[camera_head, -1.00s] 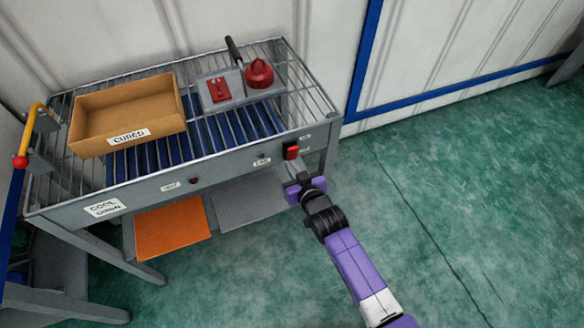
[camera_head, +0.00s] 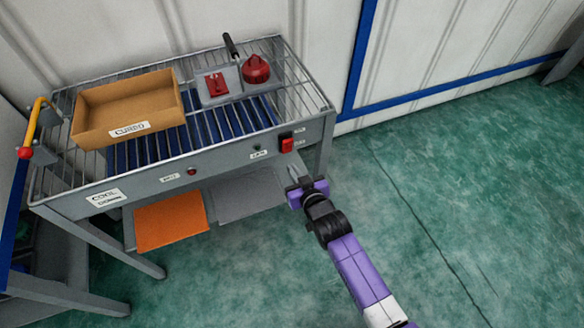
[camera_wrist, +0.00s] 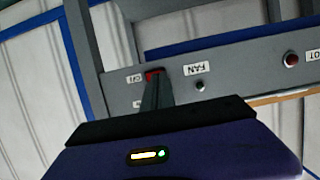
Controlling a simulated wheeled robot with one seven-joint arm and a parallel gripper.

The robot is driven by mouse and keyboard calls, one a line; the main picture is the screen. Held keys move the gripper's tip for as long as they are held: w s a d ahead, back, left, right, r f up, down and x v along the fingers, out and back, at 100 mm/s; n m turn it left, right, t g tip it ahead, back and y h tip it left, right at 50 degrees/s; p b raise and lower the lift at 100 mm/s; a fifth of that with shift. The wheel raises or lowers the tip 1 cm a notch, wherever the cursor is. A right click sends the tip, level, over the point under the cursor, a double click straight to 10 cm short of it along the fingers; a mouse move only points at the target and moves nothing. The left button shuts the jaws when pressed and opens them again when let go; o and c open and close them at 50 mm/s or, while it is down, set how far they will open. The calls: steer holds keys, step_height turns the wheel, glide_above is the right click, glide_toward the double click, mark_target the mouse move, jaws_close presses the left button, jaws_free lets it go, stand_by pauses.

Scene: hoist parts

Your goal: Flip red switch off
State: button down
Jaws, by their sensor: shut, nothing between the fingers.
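The red switch (camera_head: 287,145) sits on the right end of the grey front panel of the wire-topped table, with small labels beside it. In the wrist view the red switch (camera_wrist: 153,73) shows just beyond my fingertips, partly hidden by them. My gripper (camera_head: 294,170) is shut and empty, just below and in front of the switch. In the head view a small gap shows between fingertips and switch. The round lamp (camera_head: 257,147) by the FAN label looks dark, and it looks unlit in the wrist view (camera_wrist: 199,86). The exact tilt of the rocker is hard to tell.
A cardboard box (camera_head: 152,119) marked CURED stands on the wire top, beside a plate with red parts (camera_head: 256,69). A red button (camera_head: 192,172) is further left on the panel. An orange sheet (camera_head: 171,224) lies below. Floor to the right is clear.

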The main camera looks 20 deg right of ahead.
steer(key=s, duration=0.8)
steer(key=shift+s+b, duration=0.4)
steer(key=shift+f, duration=0.1)
